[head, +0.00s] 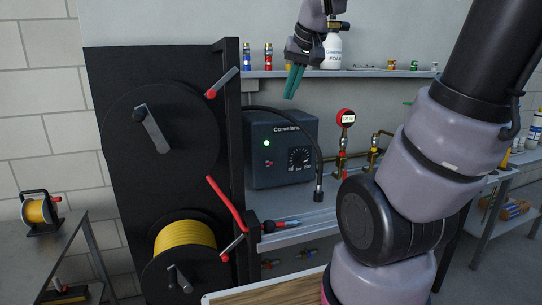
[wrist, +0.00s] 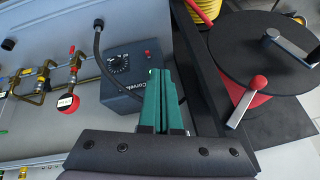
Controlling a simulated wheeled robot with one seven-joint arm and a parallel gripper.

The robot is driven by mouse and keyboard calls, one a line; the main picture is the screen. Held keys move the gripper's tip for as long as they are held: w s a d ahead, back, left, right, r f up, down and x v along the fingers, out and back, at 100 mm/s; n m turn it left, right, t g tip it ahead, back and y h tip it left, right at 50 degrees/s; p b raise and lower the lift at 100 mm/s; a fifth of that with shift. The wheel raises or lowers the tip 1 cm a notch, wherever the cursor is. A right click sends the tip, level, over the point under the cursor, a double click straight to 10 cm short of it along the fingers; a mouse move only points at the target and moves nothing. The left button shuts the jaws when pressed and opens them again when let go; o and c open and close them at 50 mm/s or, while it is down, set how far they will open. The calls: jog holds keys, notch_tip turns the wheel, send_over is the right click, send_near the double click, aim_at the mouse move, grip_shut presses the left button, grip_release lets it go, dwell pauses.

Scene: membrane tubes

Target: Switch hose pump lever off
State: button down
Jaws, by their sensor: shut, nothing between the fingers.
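A grey lever with a red end (head: 222,83) sits at the upper right edge of the black reel stand, slanting up to the right. It also shows in the wrist view (wrist: 246,103). A second lever with red (head: 233,245) is beside the lower yellow hose reel (head: 185,238). I cannot tell which one is the hose pump lever. A dark box marked Corvelan (head: 264,172) has a lit green light and a dial; it also shows in the wrist view (wrist: 122,72). My gripper (head: 293,84) has green fingers, shut and empty, apart from the levers, up by the shelf.
The black upper reel disc (head: 180,115) carries a crank handle. A red gauge (head: 345,117) and brass pipes stand right of the box. A black hose (head: 318,180) hangs before it. Bottles stand on the shelf (head: 350,73). A red hose piece (head: 226,203) sticks up below.

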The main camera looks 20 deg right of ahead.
jog(key=w+d+f+n+g, duration=0.15)
jog(key=w+f, duration=0.25)
jog(key=w, duration=0.8)
jog(key=n+h, duration=0.1)
jog(key=n, duration=0.1)
send_over(269, 163)
jog(key=s+d, duration=0.1)
jog(key=s, duration=0.1)
notch_tip(269, 163, down, 9)
jog(key=shift+w, duration=0.2)
jog(key=shift+f+g, duration=0.2)
jog(key=shift+g, duration=0.05)
jog(key=x, duration=0.9)
jog(key=f, duration=0.1)
jog(key=s+f, duration=0.1)
jog(key=f, duration=0.1)
jog(key=shift+f, duration=0.15)
jog(key=shift+s+f, duration=0.15)
jog(key=shift+f, duration=0.35)
